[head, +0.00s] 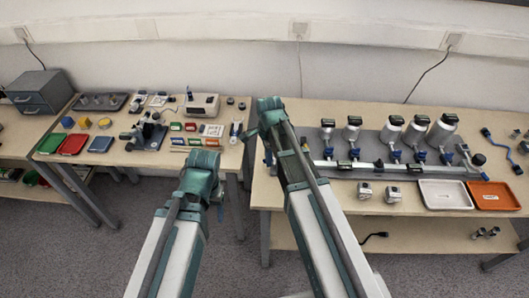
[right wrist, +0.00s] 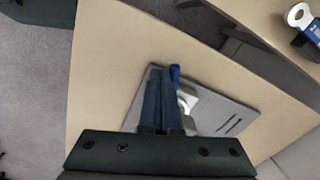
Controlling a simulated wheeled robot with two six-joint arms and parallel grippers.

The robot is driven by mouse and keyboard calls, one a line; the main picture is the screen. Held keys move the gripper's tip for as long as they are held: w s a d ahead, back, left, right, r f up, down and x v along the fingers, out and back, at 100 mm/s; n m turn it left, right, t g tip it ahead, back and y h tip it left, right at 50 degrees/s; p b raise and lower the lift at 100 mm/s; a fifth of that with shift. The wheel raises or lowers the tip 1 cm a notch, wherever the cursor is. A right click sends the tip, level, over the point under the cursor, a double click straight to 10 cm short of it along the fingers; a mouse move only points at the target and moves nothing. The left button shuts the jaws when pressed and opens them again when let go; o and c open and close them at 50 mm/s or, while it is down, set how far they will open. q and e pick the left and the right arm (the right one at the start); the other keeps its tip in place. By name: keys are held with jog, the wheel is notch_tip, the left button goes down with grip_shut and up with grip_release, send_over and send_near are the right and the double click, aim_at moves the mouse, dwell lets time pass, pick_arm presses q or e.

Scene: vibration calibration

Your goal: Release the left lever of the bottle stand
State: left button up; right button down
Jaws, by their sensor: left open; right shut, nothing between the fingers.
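The bottle stand (head: 400,168) is a long metal rail with several blue clamps on the right table, with grey-and-white bottles (head: 420,128) behind its rail. In the head view my right arm covers its left end. My right gripper (head: 267,158) points down there. In the right wrist view the right gripper (right wrist: 162,85) has its dark blue fingers shut with nothing between them, beside a blue lever (right wrist: 175,72) on a light metal part; whether they touch is unclear. My left gripper (head: 219,208) is open and empty, away from the stand, in front of the table gap.
A grey plate (right wrist: 222,118) lies under the lever near the table edge. A white tray (head: 445,195) and an orange tray (head: 493,196) stand at the right. The left table (head: 165,157) holds small boxes and instruments. A gap separates the tables.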

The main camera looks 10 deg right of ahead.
jog(key=w+m, duration=0.1)
jog(key=m, duration=0.1)
jog(key=w+m, duration=0.1)
jog(key=shift+w+a+m, duration=0.1)
jog(key=shift+a+m, duration=0.2)
jog(key=shift+m, duration=0.1)
notch_tip(320, 180, up, 7)
jog(key=p, duration=0.7)
jog(key=shift+r, duration=0.1)
jog(key=shift+s+a+n, duration=0.25)
jog(key=shift+s+n, duration=0.05)
jog(key=shift+s, duration=0.1)
jog(key=s+a+n, duration=0.4)
jog(key=s+n, duration=0.5)
jog(key=n, duration=0.3)
jog(key=s+a+n+h, duration=0.1)
jog(key=s+a+n, duration=0.3)
jog(key=s+n, duration=0.5)
jog(key=n, duration=0.3)
jog(key=shift+a, duration=0.2)
